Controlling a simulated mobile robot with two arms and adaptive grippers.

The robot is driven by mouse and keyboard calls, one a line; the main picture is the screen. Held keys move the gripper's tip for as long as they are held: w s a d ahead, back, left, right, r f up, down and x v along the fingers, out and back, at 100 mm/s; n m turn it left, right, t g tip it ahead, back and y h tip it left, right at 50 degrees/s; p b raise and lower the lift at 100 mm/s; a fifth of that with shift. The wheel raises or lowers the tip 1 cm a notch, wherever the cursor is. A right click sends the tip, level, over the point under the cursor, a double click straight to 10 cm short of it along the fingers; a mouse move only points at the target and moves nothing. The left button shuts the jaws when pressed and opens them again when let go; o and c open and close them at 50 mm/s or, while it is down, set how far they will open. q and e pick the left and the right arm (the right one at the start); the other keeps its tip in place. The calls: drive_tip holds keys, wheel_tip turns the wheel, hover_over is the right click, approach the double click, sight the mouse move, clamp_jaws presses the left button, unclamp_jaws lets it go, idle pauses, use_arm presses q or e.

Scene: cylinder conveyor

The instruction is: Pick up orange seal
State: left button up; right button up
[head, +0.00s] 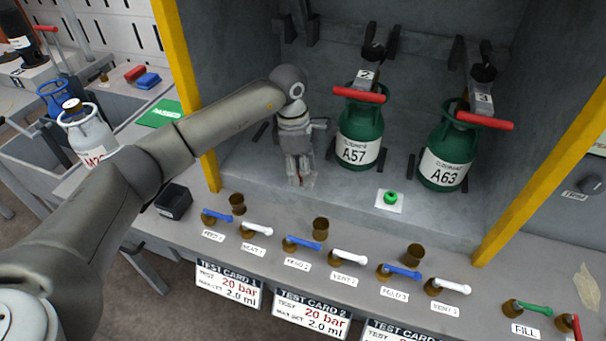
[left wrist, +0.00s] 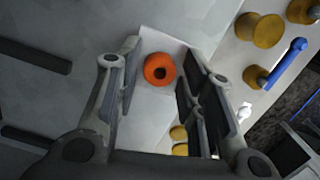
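The orange seal (left wrist: 160,69) is a small ring with a dark hole, lying on a white card (left wrist: 158,99) in the left wrist view. It shows between the two fingers of my left gripper (left wrist: 152,75), toward their tips. The fingers are apart and I see no contact with the seal. In the head view my left gripper (head: 300,172) points down at the bay floor, left of green cylinder A57 (head: 360,132). The gripper hides the seal there. My right gripper is not in view.
A green seal (head: 390,198) lies on its own card in front of the cylinders. Green cylinder A63 (head: 451,153) stands at the right. A row of blue and white valve levers (head: 303,243) lines the front ledge. A yellow post (head: 186,90) bounds the bay's left side.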

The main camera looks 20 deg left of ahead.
use_arm(q)
drive_tip(key=c, duration=0.3)
drive_tip(key=shift+r, duration=0.1)
